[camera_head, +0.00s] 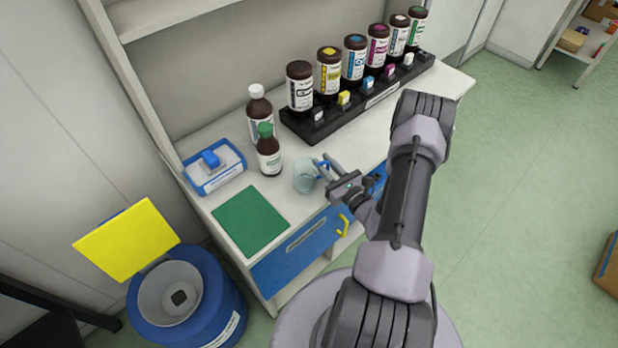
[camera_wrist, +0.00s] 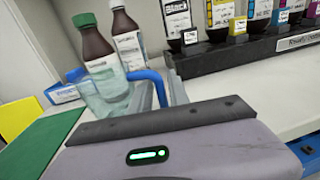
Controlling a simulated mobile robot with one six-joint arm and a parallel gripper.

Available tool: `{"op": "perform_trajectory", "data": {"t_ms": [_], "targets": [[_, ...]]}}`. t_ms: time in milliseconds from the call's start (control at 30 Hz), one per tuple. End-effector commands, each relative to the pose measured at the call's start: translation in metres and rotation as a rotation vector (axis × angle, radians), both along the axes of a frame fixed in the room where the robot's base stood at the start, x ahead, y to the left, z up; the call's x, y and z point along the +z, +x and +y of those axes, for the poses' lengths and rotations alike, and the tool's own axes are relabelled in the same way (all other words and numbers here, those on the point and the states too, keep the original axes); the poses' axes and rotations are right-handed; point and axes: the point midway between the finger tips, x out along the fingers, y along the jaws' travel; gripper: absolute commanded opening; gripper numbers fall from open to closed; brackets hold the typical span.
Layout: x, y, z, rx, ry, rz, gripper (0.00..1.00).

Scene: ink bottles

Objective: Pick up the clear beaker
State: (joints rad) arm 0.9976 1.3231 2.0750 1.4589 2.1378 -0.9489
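The clear beaker (camera_head: 305,177) stands on the white worktop, just right of the green mat and in front of the green-capped brown bottle. In the wrist view the beaker (camera_wrist: 106,96) is at the left, with a blue handle (camera_wrist: 150,78) reaching toward my gripper. My gripper (camera_head: 324,166) is at the beaker's right side, low over the worktop. In the wrist view its two fingers (camera_wrist: 159,92) are apart, with the blue handle between them. A gap shows beside the handle; the lower part of the handle is hidden by the gripper body.
Brown bottles with green (camera_head: 268,152) and white (camera_head: 259,113) caps stand close behind the beaker. A black rack (camera_head: 365,101) of ink bottles is behind right. A green mat (camera_head: 250,221) and a blue-white box (camera_head: 214,168) lie left. A blue bin (camera_head: 226,302) stands beside the bench.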

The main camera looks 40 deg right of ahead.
Motion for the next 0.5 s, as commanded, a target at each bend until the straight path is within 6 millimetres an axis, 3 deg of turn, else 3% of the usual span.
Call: {"op": "perform_trajectory", "data": {"t_ms": [100,300,333,433,500], "targets": [[-0.0006,0.0148,-0.0005,0.002,0.0,-0.001,0.22],[0.0006,0.0164,-0.0016,-0.001,0.001,0.0,0.22],[0.0006,0.0163,-0.0015,-0.001,0.001,0.0,0.2],[0.0005,0.0162,-0.0014,-0.001,0.001,0.0,0.0],[0.0005,0.0161,-0.0014,0.0,0.001,0.0,0.0]]}}
